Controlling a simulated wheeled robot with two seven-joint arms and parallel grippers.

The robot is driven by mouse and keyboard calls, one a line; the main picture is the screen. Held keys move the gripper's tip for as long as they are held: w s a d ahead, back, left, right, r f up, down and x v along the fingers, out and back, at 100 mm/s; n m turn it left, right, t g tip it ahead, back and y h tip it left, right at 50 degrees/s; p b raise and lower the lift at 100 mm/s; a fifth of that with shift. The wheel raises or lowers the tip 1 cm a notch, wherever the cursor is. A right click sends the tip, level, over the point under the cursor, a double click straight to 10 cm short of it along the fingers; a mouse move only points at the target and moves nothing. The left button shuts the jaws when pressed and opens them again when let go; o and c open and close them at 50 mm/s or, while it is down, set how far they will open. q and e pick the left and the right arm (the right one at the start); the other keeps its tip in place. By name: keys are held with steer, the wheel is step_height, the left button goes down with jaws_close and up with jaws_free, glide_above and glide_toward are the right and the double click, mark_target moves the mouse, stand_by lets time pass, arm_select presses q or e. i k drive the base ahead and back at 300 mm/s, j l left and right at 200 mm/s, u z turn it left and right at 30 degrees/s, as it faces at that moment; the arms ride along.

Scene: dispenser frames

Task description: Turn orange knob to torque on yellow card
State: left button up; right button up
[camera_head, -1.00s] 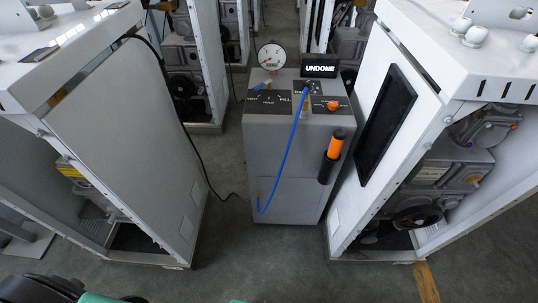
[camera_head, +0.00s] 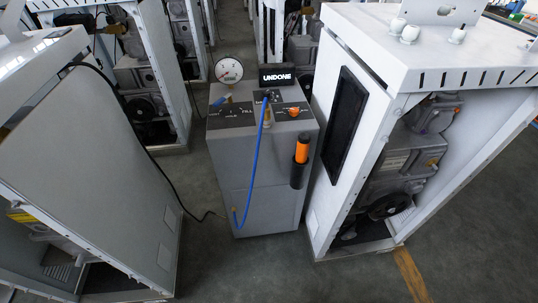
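The orange knob (camera_head: 294,112) sits on a dark panel on the right part of the top of a grey cabinet (camera_head: 262,185). The marks around the knob are too small to read. No yellow card can be made out on the cabinet. A round white gauge (camera_head: 228,70) stands at the back left of the cabinet top. Neither of my grippers shows in the head view.
A blue hose (camera_head: 256,165) hangs down the cabinet's front. An orange and black handle (camera_head: 301,160) is at its front right. White frames stand close on the left (camera_head: 80,150) and right (camera_head: 420,60). Grey floor (camera_head: 270,270) in front is free.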

mark_target(294, 112)
steer(key=k+u, duration=0.1)
steer(key=k, duration=0.5)
steer(key=u, duration=1.6)
